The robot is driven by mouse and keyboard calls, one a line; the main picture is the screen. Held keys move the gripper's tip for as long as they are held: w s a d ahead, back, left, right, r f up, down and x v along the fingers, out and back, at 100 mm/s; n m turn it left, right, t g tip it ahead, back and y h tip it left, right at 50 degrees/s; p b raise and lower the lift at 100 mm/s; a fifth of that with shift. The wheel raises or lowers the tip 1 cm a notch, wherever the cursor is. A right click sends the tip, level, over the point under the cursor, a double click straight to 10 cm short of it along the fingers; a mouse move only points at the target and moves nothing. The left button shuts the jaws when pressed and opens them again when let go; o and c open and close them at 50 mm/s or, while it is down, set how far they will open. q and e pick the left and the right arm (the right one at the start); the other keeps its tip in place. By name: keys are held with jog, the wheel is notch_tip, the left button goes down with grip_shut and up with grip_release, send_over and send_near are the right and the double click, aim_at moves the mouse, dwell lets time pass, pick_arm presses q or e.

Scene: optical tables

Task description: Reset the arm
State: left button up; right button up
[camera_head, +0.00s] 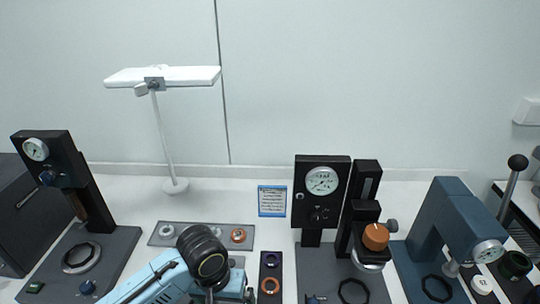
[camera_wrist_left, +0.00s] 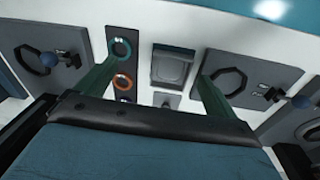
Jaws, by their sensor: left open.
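My left arm (camera_head: 150,283) is light blue with a black wrist joint (camera_head: 203,255) and reaches in from the bottom left in the head view. In the left wrist view my left gripper (camera_wrist_left: 154,72) has its two dark green fingers wide apart, with nothing between them. The fingers are over the white table; their exact height above it is hard to tell. In the head view the fingers cannot be made out clearly. My right arm and gripper are not in view.
Gauge stands are at left (camera_head: 60,165) and centre (camera_head: 322,185), a blue press (camera_head: 450,215) at right. A grey tray of rings (camera_head: 180,242), a dark ring strip (camera_head: 270,258) and a blue-framed card (camera_head: 272,201) lie between. A white lamp (camera_head: 165,77) stands behind.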

pick_arm(q)
jog(key=s+d+m+t+h, duration=0.1)
jog(key=s+h, duration=0.1)
jog(key=s, duration=0.3)
jog(key=s+a+t+y, duration=0.2)
jog(key=s+a+y, duration=0.1)
jog(key=s+a, duration=1)
notch_tip(320, 180, down, 28)
jog(key=g+b, duration=0.1)
jog(key=b, duration=0.4)
jog(key=s+a+f+b, duration=0.1)
jog(key=s+f+b, duration=0.1)
jog(key=s+f, duration=0.6)
jog(key=s+a+f+g+b, duration=0.1)
jog(key=s+a+f+b, duration=0.1)
jog(key=s+f, duration=0.6)
notch_tip(320, 180, down, 6)
jog(key=shift+s+a+b, duration=0.15)
jog(key=shift+s+b, duration=0.25)
jog(key=shift+b, duration=0.45)
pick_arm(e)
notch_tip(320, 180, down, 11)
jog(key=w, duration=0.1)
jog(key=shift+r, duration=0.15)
